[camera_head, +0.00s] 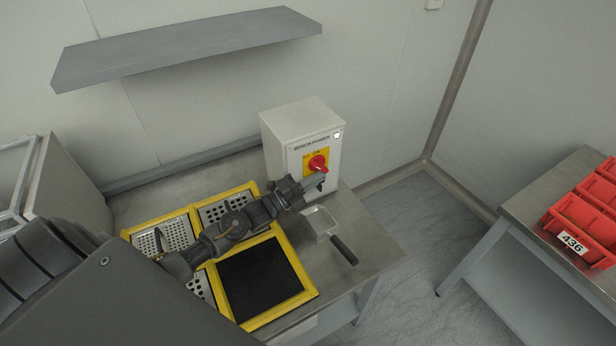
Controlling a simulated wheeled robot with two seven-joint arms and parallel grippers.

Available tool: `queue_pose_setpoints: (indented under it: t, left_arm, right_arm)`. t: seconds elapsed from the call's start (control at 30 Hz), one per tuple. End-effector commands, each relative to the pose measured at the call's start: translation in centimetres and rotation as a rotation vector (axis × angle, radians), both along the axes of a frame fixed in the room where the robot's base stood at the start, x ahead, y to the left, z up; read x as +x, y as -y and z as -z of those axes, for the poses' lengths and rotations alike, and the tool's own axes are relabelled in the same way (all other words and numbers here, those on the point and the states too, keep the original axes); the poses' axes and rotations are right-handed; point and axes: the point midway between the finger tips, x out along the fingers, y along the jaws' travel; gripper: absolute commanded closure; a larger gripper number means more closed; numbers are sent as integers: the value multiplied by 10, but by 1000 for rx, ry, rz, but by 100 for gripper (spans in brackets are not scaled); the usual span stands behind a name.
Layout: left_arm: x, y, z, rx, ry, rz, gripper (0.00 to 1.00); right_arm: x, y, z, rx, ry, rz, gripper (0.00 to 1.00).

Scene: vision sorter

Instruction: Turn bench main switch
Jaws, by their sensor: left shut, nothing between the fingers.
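The bench power box (285,131) is a light grey cabinet standing at the back right of the bench. Its front has a yellow plate (309,155) with a red rotary switch (318,163). A small round white lamp (337,135) sits at the upper right of the front. My left gripper (321,181) is shut and empty, with its tips just below the red switch. I cannot tell whether the tips touch the switch or the box. My right gripper is not in view.
Yellow-framed trays (312,291) with perforated plates and a black pad cover much of the bench (372,232). A scoop with a dark handle (344,251) lies right of them. A grey shelf (190,46) hangs above. Red bins (580,227) stand on a right-hand table.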

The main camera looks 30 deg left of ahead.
Motion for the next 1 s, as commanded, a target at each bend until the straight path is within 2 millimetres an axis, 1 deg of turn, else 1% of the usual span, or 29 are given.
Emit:
queue_pose_setpoints:
  t: [0.2,0.33,0.73,0.83,1.0]
  left_arm:
    - [-1,0,0,0,0,0,100]
    - [-8,-5,5,0,-1,1,100]
    - [-70,-41,26,2,-3,1,100]
    - [-81,-48,28,0,-1,0,100]
    - [-89,-53,29,1,-1,0,100]
  right_arm:
    - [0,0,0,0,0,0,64]
    - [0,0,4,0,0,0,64]
    - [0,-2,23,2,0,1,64]
    - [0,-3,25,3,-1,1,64]
    - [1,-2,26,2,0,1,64]
